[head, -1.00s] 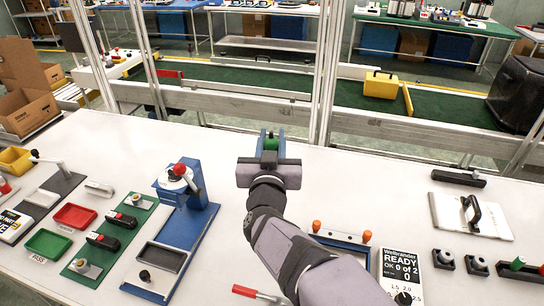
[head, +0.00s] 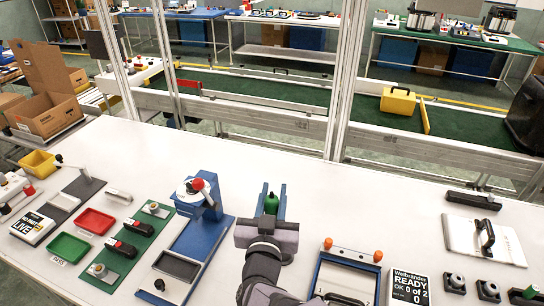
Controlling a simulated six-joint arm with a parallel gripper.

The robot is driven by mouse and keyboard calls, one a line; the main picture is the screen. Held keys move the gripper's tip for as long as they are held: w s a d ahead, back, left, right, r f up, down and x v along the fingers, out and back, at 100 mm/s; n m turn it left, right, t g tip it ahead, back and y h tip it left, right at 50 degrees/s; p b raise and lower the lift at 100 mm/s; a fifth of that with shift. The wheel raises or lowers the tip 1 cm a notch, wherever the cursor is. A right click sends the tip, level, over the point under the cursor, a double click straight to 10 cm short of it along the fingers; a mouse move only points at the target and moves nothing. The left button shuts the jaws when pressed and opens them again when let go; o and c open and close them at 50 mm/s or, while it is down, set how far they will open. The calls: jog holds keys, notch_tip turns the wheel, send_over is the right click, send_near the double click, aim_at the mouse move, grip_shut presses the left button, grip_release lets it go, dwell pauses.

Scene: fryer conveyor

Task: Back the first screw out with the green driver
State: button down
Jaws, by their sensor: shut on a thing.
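My gripper (head: 272,200) is over the middle of the white bench, to the right of the blue lever press. Its two blue-grey fingers are shut on the green driver (head: 271,204), whose rounded green handle shows upright between them. The driver's shaft and tip are hidden by my gripper. I cannot make out any screw in this view, and I cannot tell whether the driver touches anything.
The blue lever press (head: 207,200) stands to the left, with green (head: 68,248) and red (head: 95,221) trays beyond it. A blue-framed fixture with orange knobs (head: 345,275) and a Weltbrander readout (head: 409,287) lie to the right. The bench behind my gripper is clear.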

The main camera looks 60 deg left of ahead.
jog(key=w+d+m+t+h, duration=0.3)
jog(key=w+d, duration=0.1)
jog(key=d, duration=0.3)
jog(key=w+d+f+m+t+h, duration=0.1)
jog(key=w+d+m+t+h, duration=0.2)
jog(key=d, duration=0.5)
jog(key=shift+w+h, duration=0.3)
jog(key=shift+w, duration=0.5)
jog(key=shift+d+f, duration=0.1)
